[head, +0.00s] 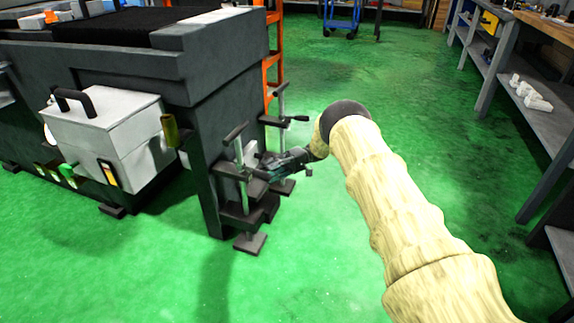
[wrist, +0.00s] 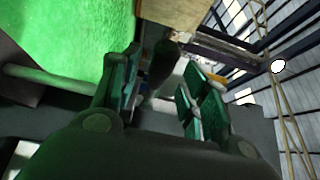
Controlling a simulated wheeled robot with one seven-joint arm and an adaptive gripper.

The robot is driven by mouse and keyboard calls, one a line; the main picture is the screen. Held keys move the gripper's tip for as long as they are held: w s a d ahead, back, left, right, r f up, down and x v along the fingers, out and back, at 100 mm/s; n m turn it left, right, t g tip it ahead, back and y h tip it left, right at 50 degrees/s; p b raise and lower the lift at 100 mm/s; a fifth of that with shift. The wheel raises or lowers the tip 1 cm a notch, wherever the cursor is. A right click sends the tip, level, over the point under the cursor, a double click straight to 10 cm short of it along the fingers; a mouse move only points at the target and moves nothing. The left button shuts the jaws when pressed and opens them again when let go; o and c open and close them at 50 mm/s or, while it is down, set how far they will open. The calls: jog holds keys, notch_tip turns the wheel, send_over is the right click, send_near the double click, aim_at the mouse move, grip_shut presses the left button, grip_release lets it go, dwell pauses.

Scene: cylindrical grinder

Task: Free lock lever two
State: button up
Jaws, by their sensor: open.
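The grey grinder (head: 225,75) fills the left of the head view. On its right end are clamp-like fittings with upright rods and dark cross handles. One handle (head: 235,134) is nearer and another (head: 284,119) is farther right. Nothing marks which is lock lever two. My gripper (head: 262,168) is beside the nearer fitting, low on its right side. In the wrist view my gripper (wrist: 162,95) has its two fingers apart. A dark rounded piece (wrist: 164,62) shows between or beyond them; contact cannot be told. A grey rod (wrist: 50,81) runs left of the fingers.
A white box with a black handle (head: 105,128) is on the grinder's front. An orange frame (head: 272,60) stands behind the grinder. A shelf bench (head: 520,105) lines the right side. The green floor (head: 430,95) between is open.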

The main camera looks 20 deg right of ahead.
jog(key=v, duration=0.8)
jog(key=shift+d, duration=0.15)
dwell(0.5)
